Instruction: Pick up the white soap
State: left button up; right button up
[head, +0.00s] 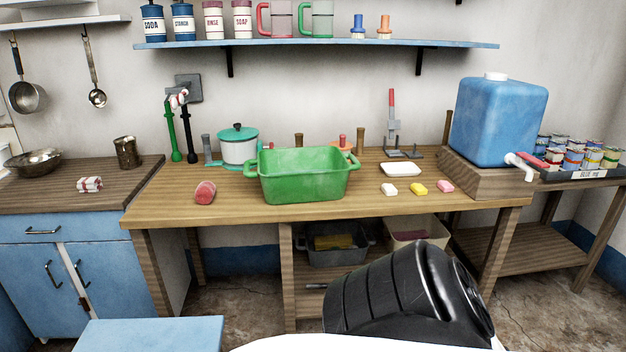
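The white soap (389,189) is a small pale bar lying flat near the front edge of the wooden table (240,213), right of the green basin (303,186). A yellow bar (418,188) and a pink bar (446,186) lie in a row to its right, apart from it. A white dish (402,169) sits just behind the bars. Neither of my grippers shows in the head view. A black arm part of mine fills the lower middle, below the table edge and clear of the soap.
A red roll-shaped thing (205,192) lies left of the basin. A teal-lidded pot (239,144) stands behind it. A blue water container (498,121) with a tap stands at the right. The tabletop around the soap bars is mostly clear. A blue surface (150,335) is at the lower left.

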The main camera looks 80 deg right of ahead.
aim_at(389, 190)
jog(key=z, duration=3.2)
